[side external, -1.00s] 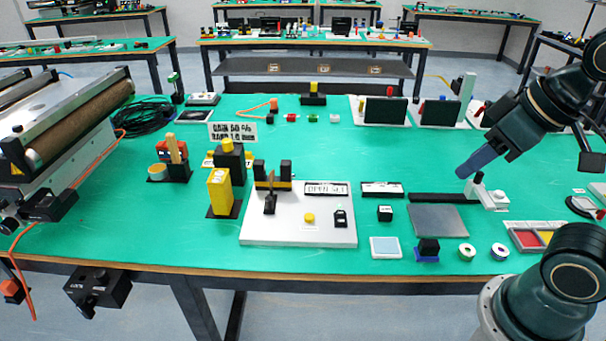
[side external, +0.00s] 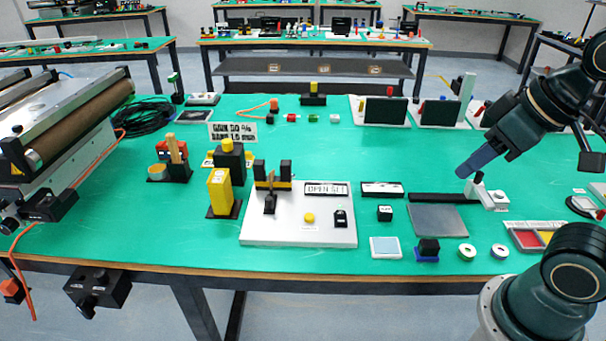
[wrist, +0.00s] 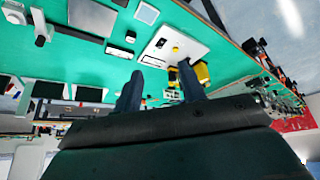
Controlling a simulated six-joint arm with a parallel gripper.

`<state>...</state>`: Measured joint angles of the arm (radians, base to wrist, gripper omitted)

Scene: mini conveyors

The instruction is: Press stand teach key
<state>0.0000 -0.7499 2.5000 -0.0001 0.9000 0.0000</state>
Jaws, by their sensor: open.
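A white plate stand (side external: 285,228) lies at the front middle of the green table. It carries a black fork-shaped post pair (side external: 272,182), a small display (side external: 326,188) that seems to read "OPEN SET", a round yellow button (side external: 309,217) and a small black switch (side external: 340,217). Which part is the teach key I cannot read. My gripper (side external: 465,171) is in the air to the right of the plate, near a small white device (side external: 490,196), apart from the plate. In the wrist view my gripper (wrist: 159,88) has its two dark fingers apart and empty, with the white plate (wrist: 180,42) beyond them.
A yellow block (side external: 219,192) and a black post with yellow top (side external: 229,155) stand left of the plate. A grey pad (side external: 438,220), a black cube (side external: 385,213) and a long black bar (side external: 443,198) lie on its right.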

